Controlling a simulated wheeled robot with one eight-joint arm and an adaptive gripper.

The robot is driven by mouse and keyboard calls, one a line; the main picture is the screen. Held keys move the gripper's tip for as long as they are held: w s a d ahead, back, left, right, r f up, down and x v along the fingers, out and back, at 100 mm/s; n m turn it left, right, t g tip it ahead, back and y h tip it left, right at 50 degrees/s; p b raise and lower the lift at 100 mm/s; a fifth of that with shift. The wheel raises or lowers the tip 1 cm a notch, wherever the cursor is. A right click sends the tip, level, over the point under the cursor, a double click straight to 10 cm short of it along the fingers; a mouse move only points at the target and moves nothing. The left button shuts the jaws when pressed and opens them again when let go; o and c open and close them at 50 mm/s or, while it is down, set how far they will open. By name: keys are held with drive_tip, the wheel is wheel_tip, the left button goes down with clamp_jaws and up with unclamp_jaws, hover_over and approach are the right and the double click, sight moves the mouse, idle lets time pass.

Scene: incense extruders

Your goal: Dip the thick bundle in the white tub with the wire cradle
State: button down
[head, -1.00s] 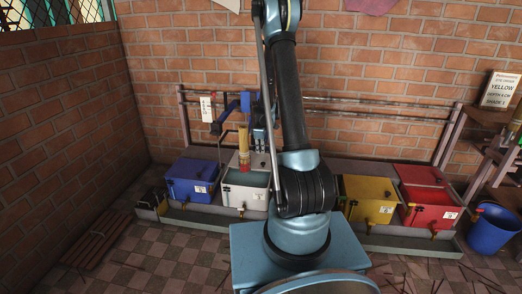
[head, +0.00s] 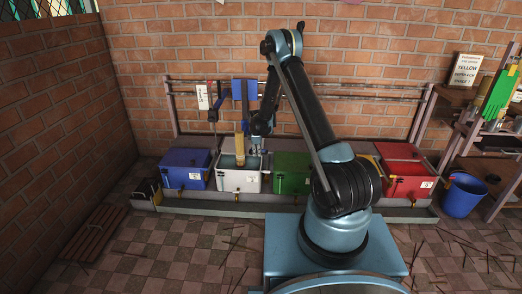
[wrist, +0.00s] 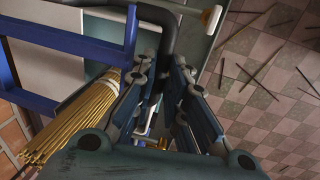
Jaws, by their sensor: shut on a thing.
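The thick bundle (head: 240,147) of yellow sticks hangs upright at the white tub (head: 239,183), its lower end at or below the rim; its tip is hidden. In the wrist view the bundle (wrist: 75,118) lies left of my fingers, apart from them, with a pale band near its far end. My gripper (wrist: 160,95) is shut on a dark bent bar (wrist: 168,32) beside the bundle. In the head view my gripper (head: 256,146) is just right of the bundle, over the white tub. A blue frame (head: 244,89) stands above. I cannot make out the wire cradle.
A blue tub (head: 185,172) stands left of the white one; a green tub (head: 290,175) and a red tub (head: 408,182) stand to the right. A blue bucket (head: 462,195) is at far right. Loose sticks lie on the tiled floor (head: 190,250).

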drive_tip(key=shift+w+a+f, duration=0.2)
drive_tip(key=shift+a+f, duration=0.1)
drive_tip(key=shift+f, duration=0.45)
drive_tip(key=shift+a, duration=0.1)
drive_tip(key=c, duration=1.6)
unclamp_jaws()
drive_tip(key=shift+f, duration=0.15)
drive_tip(key=shift+s, duration=0.15)
drive_tip(key=shift+s+r, duration=0.1)
drive_tip(key=shift+r, duration=0.35)
wheel_tip(320, 180, up, 11)
drive_tip(key=s, duration=0.2)
